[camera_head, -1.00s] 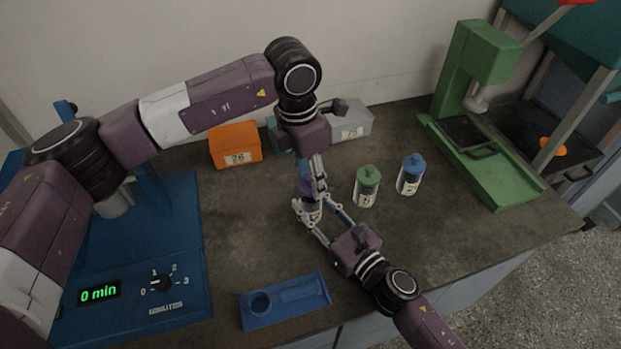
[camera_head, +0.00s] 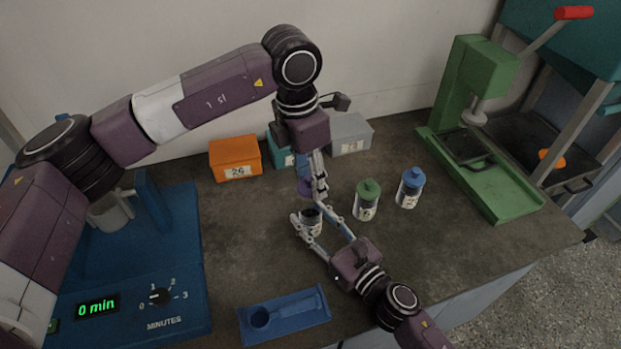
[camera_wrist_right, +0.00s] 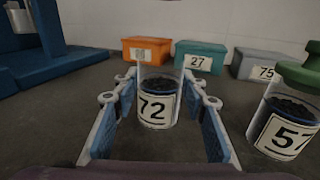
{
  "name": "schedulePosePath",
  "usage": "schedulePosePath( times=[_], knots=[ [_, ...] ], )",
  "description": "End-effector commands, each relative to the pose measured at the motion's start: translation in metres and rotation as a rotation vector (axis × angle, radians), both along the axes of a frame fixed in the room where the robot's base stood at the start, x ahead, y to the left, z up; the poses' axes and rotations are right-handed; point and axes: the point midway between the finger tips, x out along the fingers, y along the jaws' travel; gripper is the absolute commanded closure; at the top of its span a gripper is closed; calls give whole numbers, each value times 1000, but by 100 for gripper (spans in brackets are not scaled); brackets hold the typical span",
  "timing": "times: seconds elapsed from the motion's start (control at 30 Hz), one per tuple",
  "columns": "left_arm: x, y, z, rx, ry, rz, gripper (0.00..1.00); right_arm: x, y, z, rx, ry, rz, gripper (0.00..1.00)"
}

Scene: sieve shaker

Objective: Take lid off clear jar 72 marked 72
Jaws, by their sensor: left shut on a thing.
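Clear jar 72 (camera_wrist_right: 157,104) stands upright with its top open and dark contents inside; its label shows in the right wrist view. In the head view the jar (camera_head: 311,221) is between the fingers of my right gripper (camera_head: 311,220). The fingers flank it closely on both sides, but I cannot tell whether they press on it. My left gripper (camera_head: 313,182) is above the jar, pointing down, shut on the purple lid (camera_head: 304,187). The lid is apart from the jar, partly hidden by the fingers.
A green-lidded jar (camera_head: 366,201) and a blue-lidded jar (camera_head: 410,188) stand to the right. Orange box 26 (camera_head: 235,157), a teal box (camera_wrist_right: 200,55) and a grey box (camera_head: 350,134) line the wall. A blue tray (camera_head: 285,316) lies in front; the blue shaker (camera_head: 130,270) is left.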

Motion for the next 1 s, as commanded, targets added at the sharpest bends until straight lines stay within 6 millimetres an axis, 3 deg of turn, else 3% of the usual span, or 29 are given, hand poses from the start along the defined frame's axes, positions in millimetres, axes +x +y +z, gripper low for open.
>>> schedulePosePath(
  times=[0.1,0.47,1.0],
  knots=[
    [0,0,0,0,0,0,90,0,0,0,0,0,0,46],
    [0,0,0,0,0,0,90,-4,-3,0,1,1,0,46],
    [0,0,0,0,0,0,90,-76,-57,-1,0,4,-1,46]
  ],
)
